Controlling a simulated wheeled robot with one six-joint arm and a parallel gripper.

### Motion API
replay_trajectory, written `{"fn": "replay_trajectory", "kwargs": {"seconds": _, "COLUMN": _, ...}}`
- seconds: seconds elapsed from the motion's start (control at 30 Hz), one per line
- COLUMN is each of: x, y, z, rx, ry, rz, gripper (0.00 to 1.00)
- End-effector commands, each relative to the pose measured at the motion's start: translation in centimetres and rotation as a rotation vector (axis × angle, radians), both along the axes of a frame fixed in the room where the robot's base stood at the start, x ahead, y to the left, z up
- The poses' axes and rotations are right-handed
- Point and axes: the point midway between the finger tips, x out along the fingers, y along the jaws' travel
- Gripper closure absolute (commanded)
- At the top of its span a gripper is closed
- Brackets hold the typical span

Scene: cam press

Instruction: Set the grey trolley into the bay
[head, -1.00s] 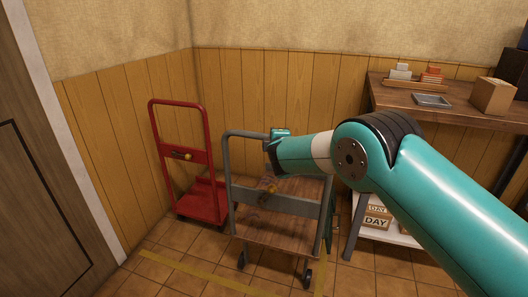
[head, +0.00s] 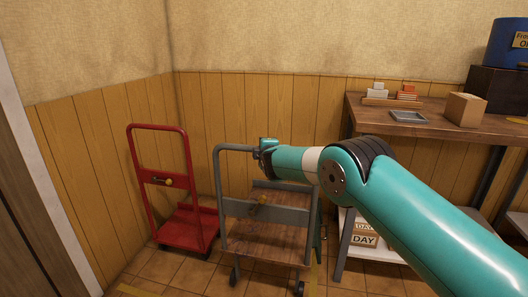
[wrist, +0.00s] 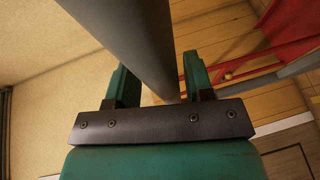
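The grey trolley (head: 266,229) stands upright, with a wooden deck, a grey push frame and dark wheels. Yellow floor tape shows at the lower left (head: 135,289) and beside the trolley's right front wheel (head: 312,281); these lines look like the bay's marking. My arm hides the right end of the handle.
A red trolley (head: 184,225) stands close on the left by the wall corner. A wooden workbench (head: 425,127) with small boxes and a lower shelf (head: 375,252) is close on the right. A panelled wall (head: 255,110) is behind, a door (head: 20,200) far left.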

Motion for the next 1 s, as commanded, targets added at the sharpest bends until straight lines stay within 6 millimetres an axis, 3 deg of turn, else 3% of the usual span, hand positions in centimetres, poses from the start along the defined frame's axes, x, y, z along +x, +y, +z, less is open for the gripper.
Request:
{"fn": "replay_trajectory", "kwargs": {"seconds": 0.47, "x": -1.0, "y": 0.1, "z": -0.1, "rx": -0.002, "ry": 0.010, "rz": -0.001, "gripper": 0.49}}
{"fn": "replay_trajectory", "kwargs": {"seconds": 0.77, "x": -5.4, "y": -0.4, "z": 0.7, "rx": -0.004, "ry": 0.011, "rz": 0.000, "gripper": 0.49}}
{"fn": "replay_trajectory", "kwargs": {"seconds": 1.0, "x": -10.1, "y": -0.9, "z": 1.5, "rx": -0.005, "ry": 0.009, "rz": 0.001, "gripper": 0.49}}
